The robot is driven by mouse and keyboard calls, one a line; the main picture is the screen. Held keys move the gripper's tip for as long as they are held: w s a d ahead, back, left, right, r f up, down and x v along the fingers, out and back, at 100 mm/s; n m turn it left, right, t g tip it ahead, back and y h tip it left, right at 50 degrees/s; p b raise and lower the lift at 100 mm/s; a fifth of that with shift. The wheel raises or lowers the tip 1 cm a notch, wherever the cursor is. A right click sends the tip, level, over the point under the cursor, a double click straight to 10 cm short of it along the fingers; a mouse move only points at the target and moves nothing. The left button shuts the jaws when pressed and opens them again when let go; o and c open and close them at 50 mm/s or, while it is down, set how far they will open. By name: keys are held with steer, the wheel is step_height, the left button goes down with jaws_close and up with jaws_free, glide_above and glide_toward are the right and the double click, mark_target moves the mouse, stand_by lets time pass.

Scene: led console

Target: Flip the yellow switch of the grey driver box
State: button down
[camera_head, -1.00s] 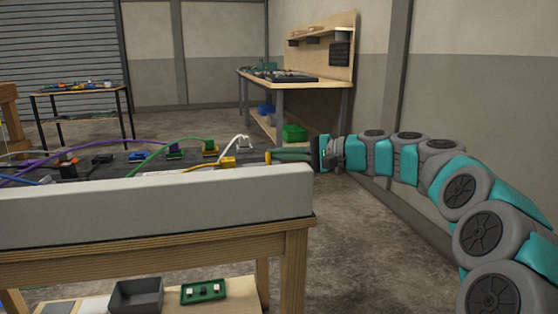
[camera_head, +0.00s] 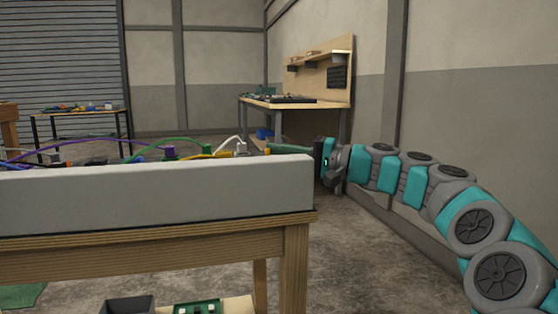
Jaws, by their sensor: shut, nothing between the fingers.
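My gripper (camera_head: 271,149) is shut and empty. It points left, with its dark green fingers just behind the right end of a long grey panel along the table's near edge. Small yellow parts (camera_head: 226,153) show just above the panel, left of the fingertips, mostly hidden. I cannot tell whether any of them is the yellow switch. The grey driver box cannot be made out for sure; the panel hides the tabletop behind it. I cannot tell whether the fingertips touch anything.
The long grey panel (camera_head: 150,196) stands on the wooden table (camera_head: 160,247). A dark tray (camera_head: 129,305) and green board (camera_head: 197,308) sit below. A workbench (camera_head: 300,103) stands at the back, a wall at right.

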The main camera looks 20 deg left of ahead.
steer(key=shift+s+f+n+b, duration=0.15)
steer(key=shift+n+b, duration=0.15)
steer(key=shift+b, duration=0.25)
steer(key=shift+r, duration=0.2)
steer(key=d+f+b, duration=0.1)
steer(key=d+f, duration=0.1)
steer(key=d, duration=0.8)
steer(key=shift+f, duration=0.2)
